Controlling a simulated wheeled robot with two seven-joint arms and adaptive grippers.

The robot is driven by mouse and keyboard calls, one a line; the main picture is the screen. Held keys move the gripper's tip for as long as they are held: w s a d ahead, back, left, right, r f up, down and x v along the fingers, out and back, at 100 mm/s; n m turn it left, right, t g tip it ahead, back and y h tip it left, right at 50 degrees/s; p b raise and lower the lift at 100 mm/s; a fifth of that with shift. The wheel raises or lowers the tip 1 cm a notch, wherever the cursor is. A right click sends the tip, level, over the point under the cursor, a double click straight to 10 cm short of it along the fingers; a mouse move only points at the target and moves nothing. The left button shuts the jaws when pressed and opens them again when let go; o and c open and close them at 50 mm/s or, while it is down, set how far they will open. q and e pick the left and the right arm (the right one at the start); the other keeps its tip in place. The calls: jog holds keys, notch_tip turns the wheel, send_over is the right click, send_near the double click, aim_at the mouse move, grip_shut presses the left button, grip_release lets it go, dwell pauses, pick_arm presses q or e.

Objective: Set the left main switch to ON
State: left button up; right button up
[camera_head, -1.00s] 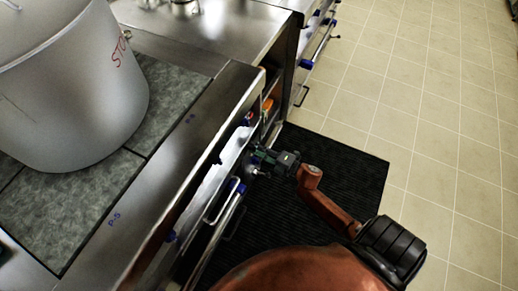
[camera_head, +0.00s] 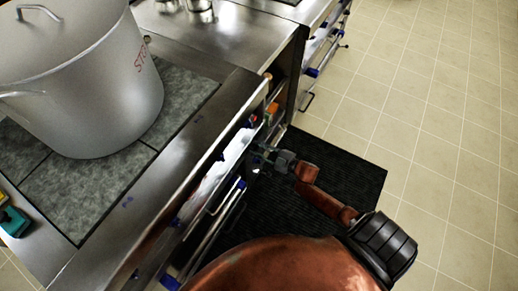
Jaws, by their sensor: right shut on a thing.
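My right gripper (camera_head: 259,161) is at the front of the steel stove (camera_head: 225,97), its fingers pointing left towards the control panel. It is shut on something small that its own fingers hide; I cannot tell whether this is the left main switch. A red control (camera_head: 252,121) and an orange part (camera_head: 271,113) show on the stove front, above the gripper in the picture. No ON marking is readable. My left gripper is not in view.
A large steel pot (camera_head: 95,85) stands on the grey cooking plates (camera_head: 75,190). A teal object (camera_head: 13,222) is at the far left edge. Rails and handles (camera_head: 225,208) run along the stove front. A black mat (camera_head: 340,170) lies on the clear tiled floor.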

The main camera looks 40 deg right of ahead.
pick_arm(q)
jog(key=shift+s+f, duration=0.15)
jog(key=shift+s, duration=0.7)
pick_arm(e)
jog(key=shift+d+m, duration=0.15)
jog(key=shift+m, duration=0.55)
pick_arm(q)
jog(key=shift+p, duration=0.3)
pick_arm(e)
jog(key=o, duration=1.2)
jog(key=shift+c, duration=0.2)
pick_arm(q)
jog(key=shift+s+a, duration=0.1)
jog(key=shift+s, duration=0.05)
pick_arm(e)
jog(key=shift+s, duration=0.1)
jog(key=v, duration=1.1)
jog(key=shift+s+d, duration=0.2)
jog(key=shift+s, duration=0.15)
